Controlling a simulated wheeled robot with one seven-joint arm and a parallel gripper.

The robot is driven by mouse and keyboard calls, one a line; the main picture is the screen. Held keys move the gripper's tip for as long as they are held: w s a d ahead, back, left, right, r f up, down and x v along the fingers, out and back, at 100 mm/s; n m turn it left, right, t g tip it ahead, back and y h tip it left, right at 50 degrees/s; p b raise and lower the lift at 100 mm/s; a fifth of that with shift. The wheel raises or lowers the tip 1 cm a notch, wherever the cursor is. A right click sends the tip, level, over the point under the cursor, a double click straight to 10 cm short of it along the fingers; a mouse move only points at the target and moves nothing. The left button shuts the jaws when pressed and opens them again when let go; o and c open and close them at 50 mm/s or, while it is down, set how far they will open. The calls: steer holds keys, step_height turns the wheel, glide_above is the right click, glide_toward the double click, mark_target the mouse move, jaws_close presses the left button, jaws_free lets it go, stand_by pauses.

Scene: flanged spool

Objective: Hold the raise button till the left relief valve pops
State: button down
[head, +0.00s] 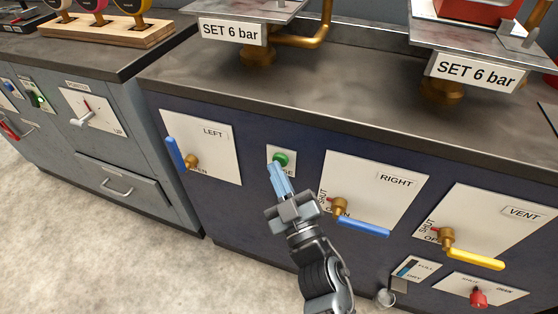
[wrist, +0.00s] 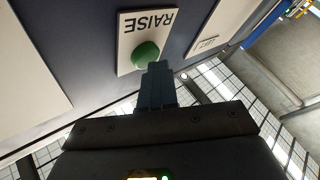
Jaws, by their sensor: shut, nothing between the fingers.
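The green raise button (head: 281,158) sits on a small white plate on the dark blue cabinet front; it also shows in the wrist view (wrist: 145,54) under the word RAISE. My gripper (head: 278,173) is shut and empty, its blue fingertips at the lower edge of the button. In the wrist view the fingertips (wrist: 157,68) overlap the button's edge; I cannot tell whether they touch or press it. On the bench top, the left "SET 6 bar" sign (head: 231,32) hangs before a brass fitting (head: 252,55). The left relief valve's top is not visible.
The LEFT blue handle (head: 175,154) stands upright beside the button. The RIGHT blue handle (head: 364,228) and VENT yellow handle (head: 475,260) lie sideways. A red knob (head: 478,298) is at lower right. Open floor (head: 100,230) lies at left.

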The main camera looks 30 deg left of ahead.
steer(key=shift+s+d, duration=0.15)
steer(key=shift+s, duration=0.5)
steer(key=s, duration=0.2)
steer(key=s+d, duration=0.1)
steer(key=s, duration=0.2)
steer(key=shift+d, duration=0.1)
stand_by(0.5)
